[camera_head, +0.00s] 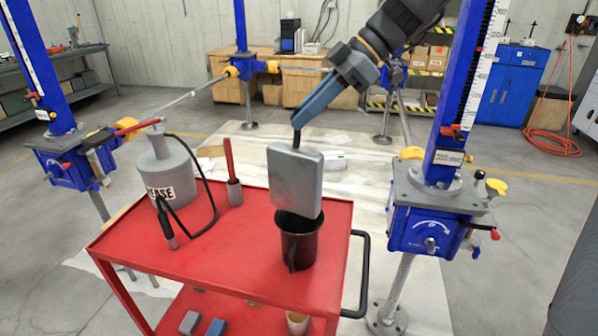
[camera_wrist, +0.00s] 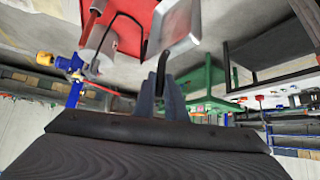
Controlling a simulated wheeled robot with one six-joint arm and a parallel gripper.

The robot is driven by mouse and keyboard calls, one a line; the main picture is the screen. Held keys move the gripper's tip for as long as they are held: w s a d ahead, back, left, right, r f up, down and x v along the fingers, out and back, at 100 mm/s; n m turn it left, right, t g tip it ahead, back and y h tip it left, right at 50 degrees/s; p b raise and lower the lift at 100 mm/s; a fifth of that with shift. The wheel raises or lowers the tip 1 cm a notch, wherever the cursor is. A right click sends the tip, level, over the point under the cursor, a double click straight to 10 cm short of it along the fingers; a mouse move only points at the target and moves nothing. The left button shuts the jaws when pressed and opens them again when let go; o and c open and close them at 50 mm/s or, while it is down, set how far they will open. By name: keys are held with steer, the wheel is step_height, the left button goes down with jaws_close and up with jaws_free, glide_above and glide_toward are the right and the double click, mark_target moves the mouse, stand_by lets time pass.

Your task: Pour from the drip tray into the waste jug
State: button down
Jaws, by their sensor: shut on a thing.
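The drip tray (camera_head: 297,180) is a grey metal tray held tipped steeply, almost on edge, above the waste jug. The waste jug (camera_head: 299,245) is a dark, open-topped vessel on the right part of the red cart. The tray's lower edge overlaps the jug's mouth in the head view, so contact and any liquid flow cannot be made out. My gripper (camera_head: 297,127) is above the tray and shut on its dark handle. In the wrist view my gripper (camera_wrist: 161,82) holds the dark curved handle, with the tray (camera_wrist: 178,28) beyond it. The jug is hidden there.
The red cart (camera_head: 235,262) carries a grease can (camera_head: 165,165) with a black hose and a red-handled brush in a small cup (camera_head: 234,192) left of the jug. Blue screw jacks (camera_head: 428,225) stand either side. The cart top's front middle is clear.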

steer(key=s+a+f+n+t+h, duration=0.1)
steer(key=s+a+f+t, duration=0.1)
steer(key=s, duration=0.3)
steer(key=s+a+f+n+t+h, duration=0.1)
steer(key=s+a+t+h, duration=0.1)
steer(key=s, duration=0.4)
steer(key=shift+s+a+f+t+p, duration=0.35)
steer(key=shift+a+t, duration=0.25)
steer(key=shift+a, duration=0.6)
steer(key=shift+w, duration=0.15)
steer(key=w+d+r+m+g+y+b, duration=0.1)
steer(key=w+d+r+g+b, duration=0.2)
steer(key=w, duration=0.3)
steer(key=shift+d+y+b, duration=0.2)
steer(key=shift+y+b, duration=0.1)
steer(key=shift+b, duration=0.5)
